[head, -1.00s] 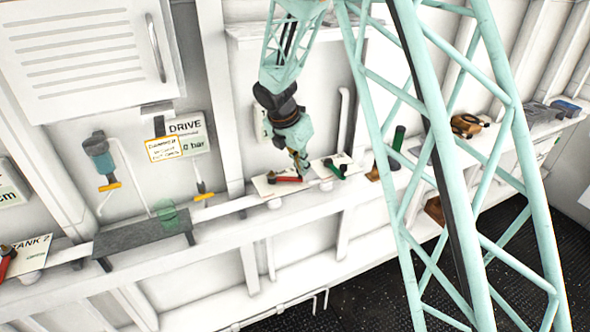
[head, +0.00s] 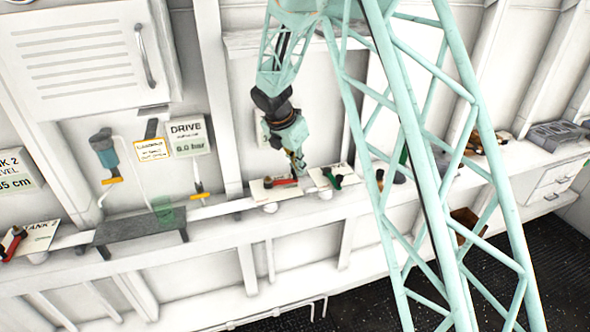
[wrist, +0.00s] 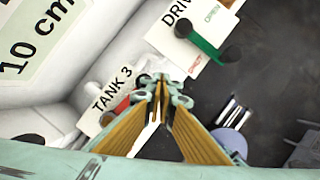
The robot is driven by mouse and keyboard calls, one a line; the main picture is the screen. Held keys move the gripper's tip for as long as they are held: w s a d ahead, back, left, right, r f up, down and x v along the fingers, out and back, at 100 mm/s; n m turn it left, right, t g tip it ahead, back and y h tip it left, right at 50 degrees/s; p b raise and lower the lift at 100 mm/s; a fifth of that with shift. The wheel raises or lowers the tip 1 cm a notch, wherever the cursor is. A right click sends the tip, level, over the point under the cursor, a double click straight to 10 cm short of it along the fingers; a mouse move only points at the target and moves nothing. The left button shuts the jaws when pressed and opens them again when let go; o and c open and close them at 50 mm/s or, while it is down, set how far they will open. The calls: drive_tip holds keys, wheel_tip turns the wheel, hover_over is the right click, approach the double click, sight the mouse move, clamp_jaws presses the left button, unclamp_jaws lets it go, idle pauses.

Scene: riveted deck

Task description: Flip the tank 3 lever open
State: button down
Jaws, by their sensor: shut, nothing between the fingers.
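The tank 3 plate (wrist: 112,97) is a white label board in the wrist view. In the head view my gripper (head: 299,171) is just right of and above the red lever's right end. I cannot tell whether it touches the lever.
A green lever (wrist: 207,47) on the DRIVE plate (wrist: 183,55) is close to the right of the tank 3 plate. The tank 2 plate (head: 37,235) with another red lever is far left, past a grey bench-like cover (head: 125,233). A 10 cm sign (wrist: 35,45) hangs behind.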

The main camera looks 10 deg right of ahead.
drive_tip(key=shift+w, duration=0.2)
drive_tip(key=shift+r, duration=0.15)
idle(0.5)
drive_tip(key=s+d+r+p, duration=0.1)
drive_tip(key=s+r, duration=0.2)
drive_tip(key=r, duration=0.6)
drive_tip(key=shift+s+p, duration=0.25)
drive_tip(key=shift+p, duration=0.05)
idle(0.5)
